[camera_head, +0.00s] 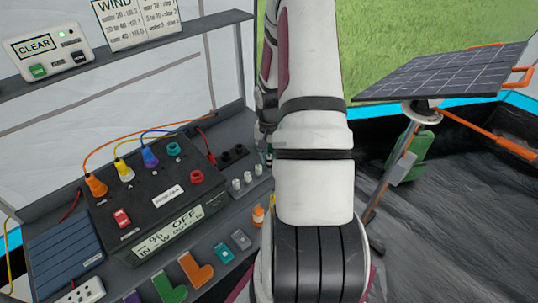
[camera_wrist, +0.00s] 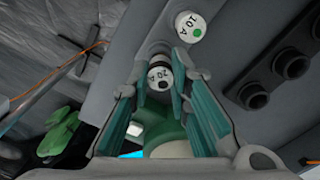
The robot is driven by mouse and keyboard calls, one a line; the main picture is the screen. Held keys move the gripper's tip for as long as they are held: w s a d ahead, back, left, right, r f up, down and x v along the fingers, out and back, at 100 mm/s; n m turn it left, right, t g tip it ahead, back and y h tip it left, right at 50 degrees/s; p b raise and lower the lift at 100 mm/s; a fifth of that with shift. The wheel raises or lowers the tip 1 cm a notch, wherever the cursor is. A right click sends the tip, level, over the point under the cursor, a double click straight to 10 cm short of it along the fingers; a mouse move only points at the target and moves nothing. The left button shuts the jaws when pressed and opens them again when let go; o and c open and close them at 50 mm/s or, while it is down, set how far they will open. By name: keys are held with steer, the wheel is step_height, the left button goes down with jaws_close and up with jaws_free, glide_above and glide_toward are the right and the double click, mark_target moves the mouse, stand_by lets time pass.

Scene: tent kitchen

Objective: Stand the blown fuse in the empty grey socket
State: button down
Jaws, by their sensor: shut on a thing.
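My gripper (camera_wrist: 161,64) shows in the wrist view with teal-lined fingers. It is shut on a small round fuse (camera_wrist: 160,76) marked "20 A" with a dark dot on its cap. Just past the fingertips is a grey rounded form (camera_wrist: 152,48); I cannot tell whether it is the grey socket.
A white fuse (camera_wrist: 190,27) marked "10 A" with a green dot stands close to the fingertips. A black strip with several round holes (camera_wrist: 292,65) lies right. The head view shows several pale fuses (camera_head: 247,178) beside a dark control box (camera_head: 150,215).

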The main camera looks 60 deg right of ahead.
steer(key=shift+f+b, duration=0.3)
steer(key=shift+f, duration=0.35)
steer(key=c, duration=1.4)
jaws_free()
steer(key=shift+r, duration=0.1)
step_height(320, 180, up, 12)
steer(key=shift+f, duration=0.1)
